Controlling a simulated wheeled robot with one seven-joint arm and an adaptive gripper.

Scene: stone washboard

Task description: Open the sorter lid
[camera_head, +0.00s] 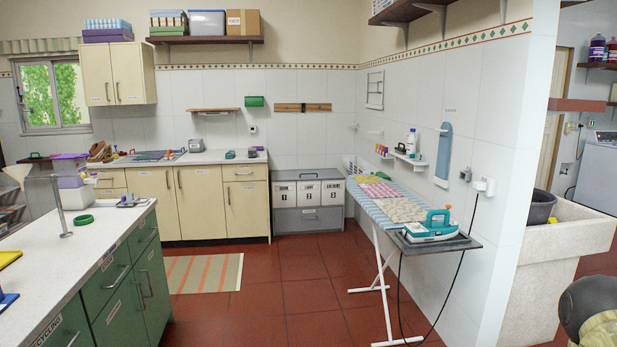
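The sorter is a grey cabinet with three white labelled bin fronts (309,193) side by side. It stands on the floor against the back wall, between the cream cupboards and the ironing board. Its flat grey lid (306,174) lies level across the top and looks shut. A grey drawer front with a small handle (309,219) is below the bins. The sorter's right end is close to the ironing board's far end. My gripper is not in view; a rounded dark part at the lower right edge appears to be my arm.
An ironing board (400,208) with a teal iron (431,226) and a hanging cord stands on the right. A green island (118,290) with a white top fills the left. Red tiled floor (300,290) is clear between them, apart from a striped rug (204,273).

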